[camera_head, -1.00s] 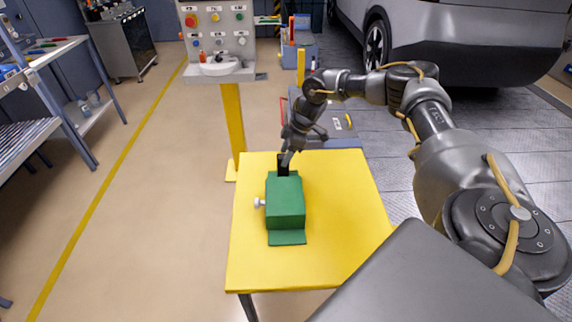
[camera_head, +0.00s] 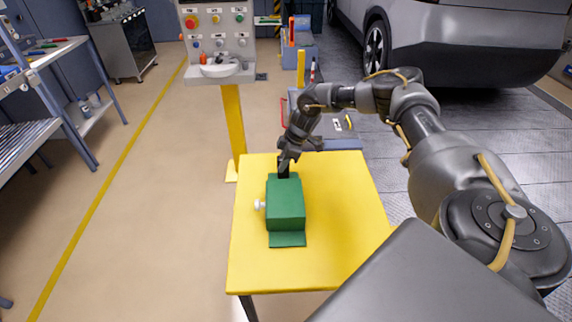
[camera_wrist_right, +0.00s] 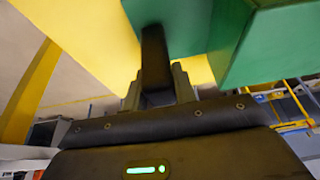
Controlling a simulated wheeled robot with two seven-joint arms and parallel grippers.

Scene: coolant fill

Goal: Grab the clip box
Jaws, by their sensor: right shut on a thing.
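A green block-shaped fixture (camera_head: 286,203) with a white knob (camera_head: 260,204) on its left side sits on the yellow table (camera_head: 340,220). A narrow black upright piece (camera_head: 283,168), which I take for the clip box, stands at the fixture's far end. My right gripper (camera_head: 285,158) is at the top of this piece. In the right wrist view the black piece (camera_wrist_right: 155,60) sits between the grey fingers, which are shut on it, with the green fixture (camera_wrist_right: 275,45) close beside. The piece's lower end is hard to make out. My left gripper is not in view.
A control panel (camera_head: 217,30) on a yellow post (camera_head: 233,120) stands behind the table. A grey car (camera_head: 460,45) is at the back right. Shelves (camera_head: 25,145) are on the left. The table's right part is clear.

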